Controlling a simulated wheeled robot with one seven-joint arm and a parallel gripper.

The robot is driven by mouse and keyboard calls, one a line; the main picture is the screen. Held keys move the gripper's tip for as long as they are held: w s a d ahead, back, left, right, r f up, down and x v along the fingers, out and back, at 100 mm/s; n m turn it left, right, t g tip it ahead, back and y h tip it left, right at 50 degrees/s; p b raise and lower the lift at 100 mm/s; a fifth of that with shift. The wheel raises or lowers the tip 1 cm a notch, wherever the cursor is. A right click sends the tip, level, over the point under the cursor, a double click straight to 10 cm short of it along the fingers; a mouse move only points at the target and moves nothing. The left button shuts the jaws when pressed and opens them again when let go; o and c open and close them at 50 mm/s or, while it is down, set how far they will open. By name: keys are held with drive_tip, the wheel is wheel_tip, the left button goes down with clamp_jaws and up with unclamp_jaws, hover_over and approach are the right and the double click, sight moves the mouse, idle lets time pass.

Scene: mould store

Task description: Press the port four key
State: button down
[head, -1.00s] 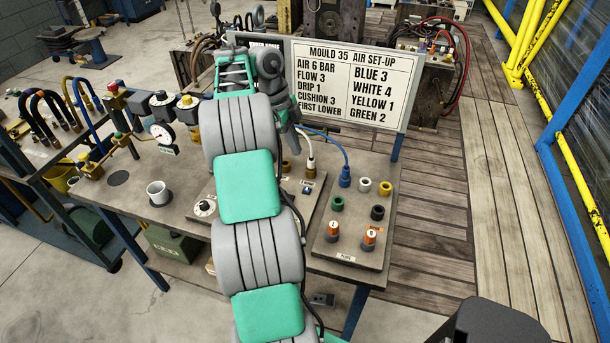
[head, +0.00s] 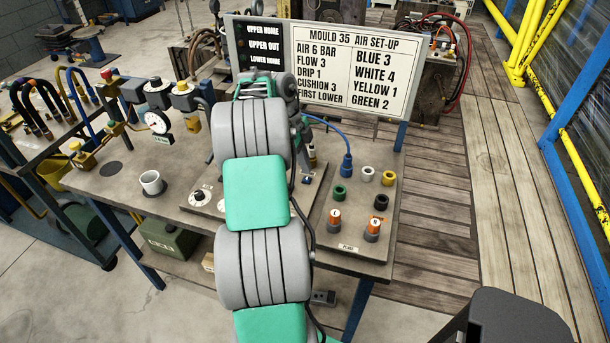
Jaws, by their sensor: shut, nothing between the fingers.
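The port four key cannot be picked out; much of the control panel (head: 205,208) on the bench is behind my arm. A dial knob (head: 199,197) shows on the panel left of the arm, and a small blue part (head: 307,180) shows to its right. My arm reaches forward over this panel. The set-up board (head: 353,62) reads blue 3, white 4, yellow 1, green 2.
The plug panel (head: 350,247) right of my arm holds coloured sockets and two orange-topped plugs. A blue plug (head: 346,165) with a cable stands behind them. A dark indicator panel (head: 263,45) adjoins the board. A white cup (head: 152,183) and gauge (head: 158,122) stand left.

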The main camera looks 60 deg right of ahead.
sight(306, 180)
drive_tip(key=shift+f, duration=1.2)
wheel_tip(306, 180, down, 2)
drive_tip(key=shift+f+b, duration=0.1)
drive_tip(key=shift+b, duration=1.1)
drive_tip(key=shift+s+a, duration=0.1)
drive_tip(key=shift+a, duration=0.15)
drive_tip(key=shift+f, duration=0.1)
drive_tip(key=s+p+v, duration=0.1)
drive_tip(key=p+v, duration=0.6)
drive_tip(key=v, duration=0.8)
drive_tip(key=shift+d+r, duration=0.4)
